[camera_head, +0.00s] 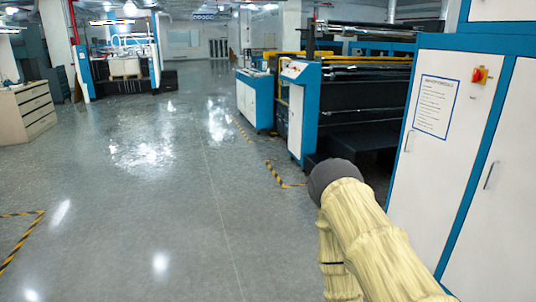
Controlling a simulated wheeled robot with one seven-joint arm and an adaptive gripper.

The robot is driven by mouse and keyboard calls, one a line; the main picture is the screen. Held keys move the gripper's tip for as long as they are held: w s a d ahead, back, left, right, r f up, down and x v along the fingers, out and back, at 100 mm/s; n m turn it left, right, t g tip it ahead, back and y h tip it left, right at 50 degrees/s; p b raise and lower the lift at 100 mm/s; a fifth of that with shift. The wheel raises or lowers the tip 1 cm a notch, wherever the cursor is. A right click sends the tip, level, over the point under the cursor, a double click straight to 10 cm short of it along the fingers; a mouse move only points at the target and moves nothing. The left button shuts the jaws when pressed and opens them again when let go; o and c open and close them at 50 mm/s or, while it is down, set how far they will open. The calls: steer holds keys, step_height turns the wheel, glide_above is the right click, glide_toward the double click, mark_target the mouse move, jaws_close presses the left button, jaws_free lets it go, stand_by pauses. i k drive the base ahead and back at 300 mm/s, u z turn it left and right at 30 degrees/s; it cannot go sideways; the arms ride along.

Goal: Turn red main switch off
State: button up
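Which position the knob is turned to is too small to tell. My arm, in a pale yellow cover with a dark grey rounded part, rises from the bottom right. It is below and to the left of the switch, well apart from it. My gripper's fingers do not show.
A notice sheet (435,107) is on the cabinet door, left of the switch. Door handles (489,175) stick out. A laminating machine (360,100) stands behind the cabinet. A drawer unit (27,111) is at the far left. The grey floor (150,190) is mostly clear, with yellow-black tape lines.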

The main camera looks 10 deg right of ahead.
mark_target(478, 75)
steer(key=z, duration=0.3)
steer(key=i, duration=1.7)
steer(key=z, duration=0.5)
